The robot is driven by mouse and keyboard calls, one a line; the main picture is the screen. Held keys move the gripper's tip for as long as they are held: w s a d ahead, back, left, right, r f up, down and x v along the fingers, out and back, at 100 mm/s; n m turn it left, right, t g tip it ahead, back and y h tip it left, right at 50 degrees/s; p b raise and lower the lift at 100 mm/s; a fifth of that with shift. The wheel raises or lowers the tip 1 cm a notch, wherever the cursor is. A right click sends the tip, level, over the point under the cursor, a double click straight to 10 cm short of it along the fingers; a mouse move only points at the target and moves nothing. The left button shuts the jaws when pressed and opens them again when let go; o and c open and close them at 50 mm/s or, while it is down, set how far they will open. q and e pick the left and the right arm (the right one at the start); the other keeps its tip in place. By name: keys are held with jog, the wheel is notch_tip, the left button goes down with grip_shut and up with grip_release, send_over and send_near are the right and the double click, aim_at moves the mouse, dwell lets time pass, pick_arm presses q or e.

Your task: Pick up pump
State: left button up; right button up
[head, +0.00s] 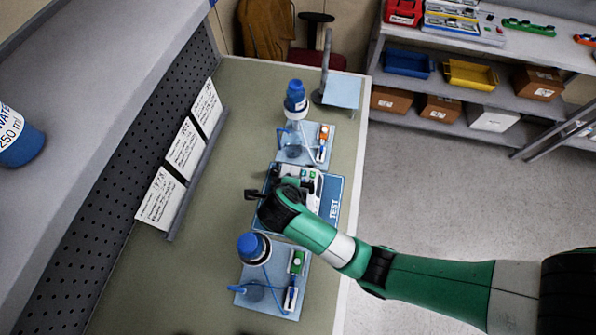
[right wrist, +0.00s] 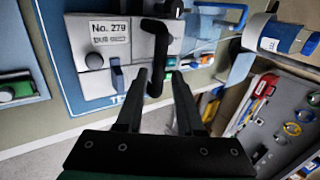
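The pump is a grey-white box (head: 313,178) on a blue mat marked TEST (head: 333,200), in the middle of the bench. In the right wrist view the pump (right wrist: 107,62) carries a label "No. 279", a dark knob and a black handle (right wrist: 160,50). My right gripper (head: 278,189) is over the pump and hides part of it in the head view. In the right wrist view its two fingers (right wrist: 159,75) are apart, with the handle showing between and beyond their tips. Contact cannot be told. My left gripper is not in view.
Trays with blue-capped bottles stand on both sides: one tray (head: 323,160) farther back, one (head: 268,297) nearer. A metal stand with a light-blue plate (head: 343,91) is at the back. Cards (head: 186,149) line the left. Shelves (head: 515,105) stand beyond the floor at right.

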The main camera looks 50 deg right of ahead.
aim_at(314, 198)
jog(key=b+x, duration=0.1)
jog(key=x, duration=0.3)
jog(key=shift+f, duration=0.3)
grip_shut()
jog(key=shift+r, duration=0.15)
dwell(0.9)
